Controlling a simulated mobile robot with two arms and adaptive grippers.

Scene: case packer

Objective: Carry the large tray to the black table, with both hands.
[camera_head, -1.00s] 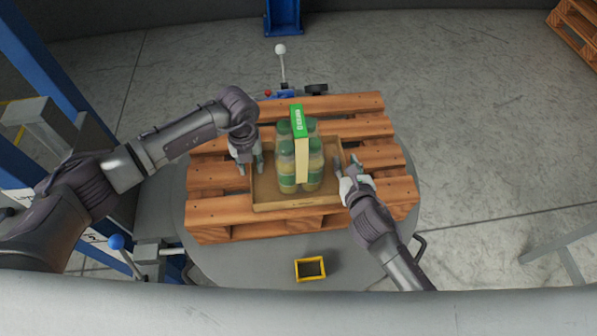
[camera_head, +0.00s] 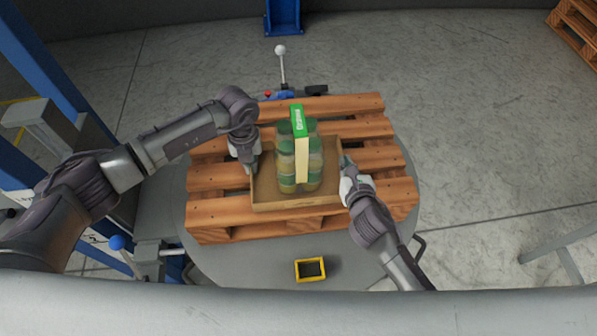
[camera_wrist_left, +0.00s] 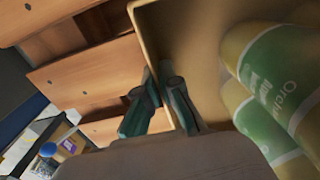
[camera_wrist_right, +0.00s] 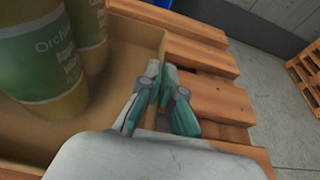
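The large tray (camera_head: 296,205) is a shallow brown box on the wooden pallet in the head view. A pack of green-labelled bottles (camera_head: 286,170) with a green and cream top carrier stands in it. My left gripper (camera_head: 253,166) is shut on the tray's left wall. In the left wrist view its fingers (camera_wrist_left: 161,82) sit on both sides of the wall. My right gripper (camera_head: 346,166) is shut on the right wall, and its fingers (camera_wrist_right: 166,88) straddle that wall in the right wrist view. I see no black table.
The wooden pallet (camera_head: 225,210) lies on a round grey platform (camera_head: 245,262). A small yellow-rimmed box (camera_head: 310,269) sits at the platform's front. Blue posts (camera_head: 60,85) stand at the left. Open concrete floor (camera_head: 480,120) lies to the right.

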